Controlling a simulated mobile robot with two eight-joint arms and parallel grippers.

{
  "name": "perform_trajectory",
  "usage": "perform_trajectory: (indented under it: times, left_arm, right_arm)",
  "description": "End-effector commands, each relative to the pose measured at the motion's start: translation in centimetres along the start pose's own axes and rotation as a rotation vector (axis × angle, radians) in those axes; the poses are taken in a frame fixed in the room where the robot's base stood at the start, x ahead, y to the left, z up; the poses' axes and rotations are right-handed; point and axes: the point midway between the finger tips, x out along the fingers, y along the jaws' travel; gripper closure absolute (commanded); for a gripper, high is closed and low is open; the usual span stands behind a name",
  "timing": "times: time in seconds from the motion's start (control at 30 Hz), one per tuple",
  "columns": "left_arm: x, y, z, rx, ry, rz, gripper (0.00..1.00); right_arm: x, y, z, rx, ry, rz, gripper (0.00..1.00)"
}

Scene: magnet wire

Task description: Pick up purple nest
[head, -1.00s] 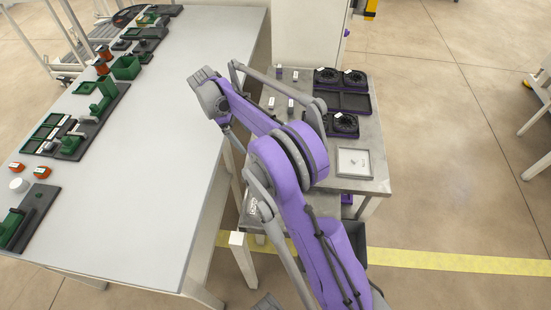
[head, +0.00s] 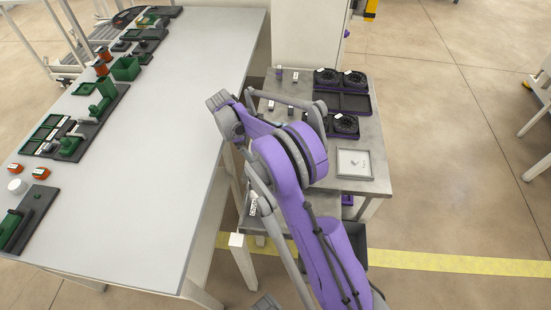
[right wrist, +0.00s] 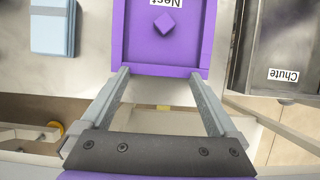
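The purple nest (right wrist: 162,36) is a square tray with a raised diamond in its middle and a white "Nest" label, at the top centre of the right wrist view. My right gripper (right wrist: 160,74) is open, with its two fingertips spread at the nest's near edge, one towards each side. Whether the fingertips touch the nest, I cannot tell. In the head view my purple right arm hides the nest and the gripper. My left gripper is not in view.
A grey box labelled "Chute" (right wrist: 279,50) stands right of the nest, and a light blue block (right wrist: 53,27) lies to its left. The head view shows a side table (head: 378,188) with a black tray (head: 357,103), and a long grey table (head: 150,170) with green parts at left.

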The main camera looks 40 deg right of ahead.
Motion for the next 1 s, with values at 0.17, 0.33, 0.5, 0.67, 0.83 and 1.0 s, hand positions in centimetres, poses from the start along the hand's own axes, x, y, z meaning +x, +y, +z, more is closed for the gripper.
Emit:
perform_trajectory:
  times: [0.17, 0.33, 0.5, 0.67, 0.83, 1.0]
  left_arm:
    - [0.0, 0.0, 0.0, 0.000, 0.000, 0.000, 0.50]
    - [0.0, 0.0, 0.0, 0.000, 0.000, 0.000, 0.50]
    - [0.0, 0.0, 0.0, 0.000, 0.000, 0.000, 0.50]
    - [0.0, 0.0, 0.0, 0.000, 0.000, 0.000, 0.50]
    - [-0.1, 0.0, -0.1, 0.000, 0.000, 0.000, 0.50]
    - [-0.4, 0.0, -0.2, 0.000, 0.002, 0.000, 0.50]
  right_arm:
    - [0.0, 0.0, 0.0, 0.000, 0.000, 0.000, 0.40]
    - [0.0, 0.0, 0.0, 0.000, 0.000, 0.000, 0.70]
    - [-0.1, 0.0, 0.0, 0.000, 0.000, 0.000, 0.90]
    - [-0.1, 0.0, 0.1, 0.000, 0.000, 0.000, 0.90]
    - [-1.7, 0.0, 0.7, 0.000, 0.000, 0.000, 0.90]
    - [-5.0, 0.0, 2.1, 0.001, 0.000, 0.000, 0.90]
